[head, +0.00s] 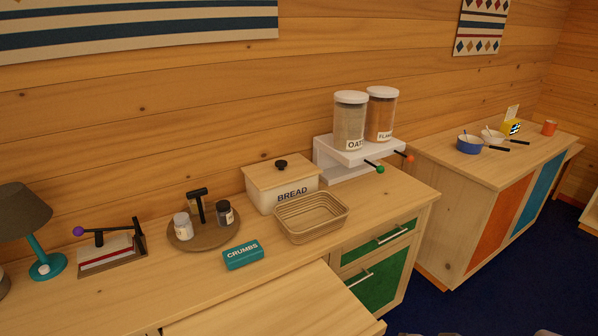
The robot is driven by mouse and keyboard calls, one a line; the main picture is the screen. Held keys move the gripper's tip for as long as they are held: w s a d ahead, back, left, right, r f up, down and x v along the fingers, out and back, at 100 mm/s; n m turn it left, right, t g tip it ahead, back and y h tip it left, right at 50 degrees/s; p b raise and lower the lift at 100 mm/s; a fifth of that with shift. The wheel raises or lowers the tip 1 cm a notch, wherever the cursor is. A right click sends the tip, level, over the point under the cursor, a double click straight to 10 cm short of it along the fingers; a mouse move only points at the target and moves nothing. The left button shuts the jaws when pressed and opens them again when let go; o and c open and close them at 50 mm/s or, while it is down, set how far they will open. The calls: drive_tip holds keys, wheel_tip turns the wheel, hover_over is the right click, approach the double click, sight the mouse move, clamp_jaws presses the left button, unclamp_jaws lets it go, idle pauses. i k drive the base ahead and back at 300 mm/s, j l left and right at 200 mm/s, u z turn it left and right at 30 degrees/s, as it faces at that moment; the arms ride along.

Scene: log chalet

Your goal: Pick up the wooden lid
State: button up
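The wooden lid (267,174) is pale wood with a small black knob (281,165). It lies on top of the cream box marked BREAD (270,200), which stands on the counter against the log wall. The lid appears to sit flat and closed, and the inside of the box is hidden. My gripper is not clearly visible in the head view.
A wicker basket (312,222) stands right in front of the bread box. A white cereal dispenser (358,151) is to its right, and a round wooden stand with two jars (204,236) to its left. A teal CRUMBS box (243,254) lies nearer. Counter (180,290) is clear at front left.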

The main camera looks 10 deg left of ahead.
sight(267, 176)
drive_tip(key=i+l+u, duration=0.2)
drive_tip(key=i+l, duration=0.3)
drive_tip(key=i+l+u, duration=0.25)
drive_tip(key=i+l, duration=0.35)
drive_tip(key=i+l+u, duration=0.2)
drive_tip(key=i+l, duration=0.35)
drive_tip(key=i+u, duration=0.2)
drive_tip(key=i, duration=0.4)
